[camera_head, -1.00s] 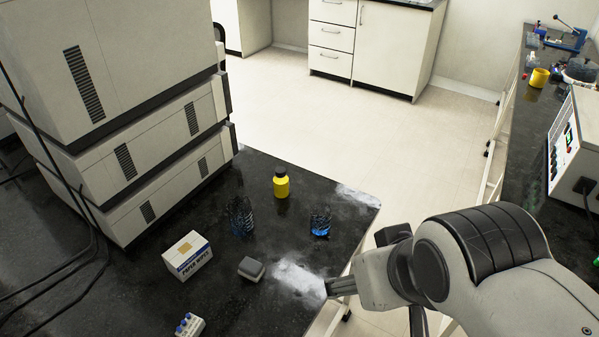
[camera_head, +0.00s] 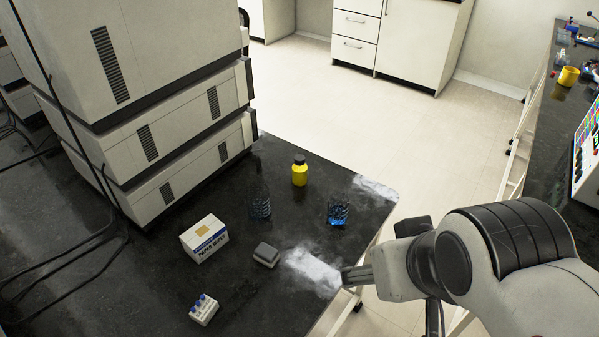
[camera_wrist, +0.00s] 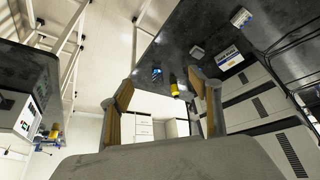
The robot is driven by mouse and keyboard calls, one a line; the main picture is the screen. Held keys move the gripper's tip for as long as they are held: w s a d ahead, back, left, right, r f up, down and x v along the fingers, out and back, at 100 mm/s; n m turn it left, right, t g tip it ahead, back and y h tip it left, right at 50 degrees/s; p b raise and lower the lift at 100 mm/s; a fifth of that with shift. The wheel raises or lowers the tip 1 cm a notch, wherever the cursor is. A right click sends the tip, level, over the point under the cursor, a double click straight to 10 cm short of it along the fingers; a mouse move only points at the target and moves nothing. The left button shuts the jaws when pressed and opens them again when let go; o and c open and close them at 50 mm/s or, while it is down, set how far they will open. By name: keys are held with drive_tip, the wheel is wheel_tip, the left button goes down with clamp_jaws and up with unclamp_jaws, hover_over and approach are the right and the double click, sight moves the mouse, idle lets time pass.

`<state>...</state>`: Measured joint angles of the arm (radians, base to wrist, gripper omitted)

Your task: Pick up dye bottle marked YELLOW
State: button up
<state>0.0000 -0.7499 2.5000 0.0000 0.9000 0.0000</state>
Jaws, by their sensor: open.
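A yellow bottle with a black cap (camera_head: 300,172) stands upright near the far edge of the black bench (camera_head: 257,297). No writing on it is legible. In the wrist view, the bottle (camera_wrist: 174,90) appears upside down between my two fingers, some distance beyond them. My gripper (camera_head: 346,277) is open and empty near the bench's right edge, on the near side of the bottle and well apart from it. In the wrist view, both fingers of my gripper (camera_wrist: 163,92) are spread wide.
Two glass vessels with blue markings, one left (camera_head: 260,205) and one right (camera_head: 338,211), stand nearer than the bottle. A paper wipes box (camera_head: 205,240), a small grey block (camera_head: 266,255) and a vial rack (camera_head: 204,310) lie nearer still. Stacked instruments (camera_head: 165,140) fill the left.

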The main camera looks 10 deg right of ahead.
drive_tip(key=shift+c, duration=0.8)
drive_tip(key=shift+w, duration=0.1)
drive_tip(key=m+t, duration=0.1)
drive_tip(key=t, duration=0.5)
hover_over(302, 171)
drive_tip(key=s+a, duration=0.1)
drive_tip(key=s, duration=0.9)
wheel_tip(302, 171, down, 13)
drive_tip(key=shift+t+h, duration=0.8)
drive_tip(key=shift+t, duration=0.1)
drive_tip(key=shift+w+d+f, duration=0.1)
drive_tip(key=shift+w+f, duration=0.75)
drive_tip(key=shift+f, duration=1.3)
drive_tip(key=shift+w+f, duration=0.85)
drive_tip(key=shift+f, duration=1.35)
drive_tip(key=shift+w+d+f, duration=0.1)
drive_tip(key=shift+w+f, duration=0.75)
drive_tip(key=shift+f, duration=1.3)
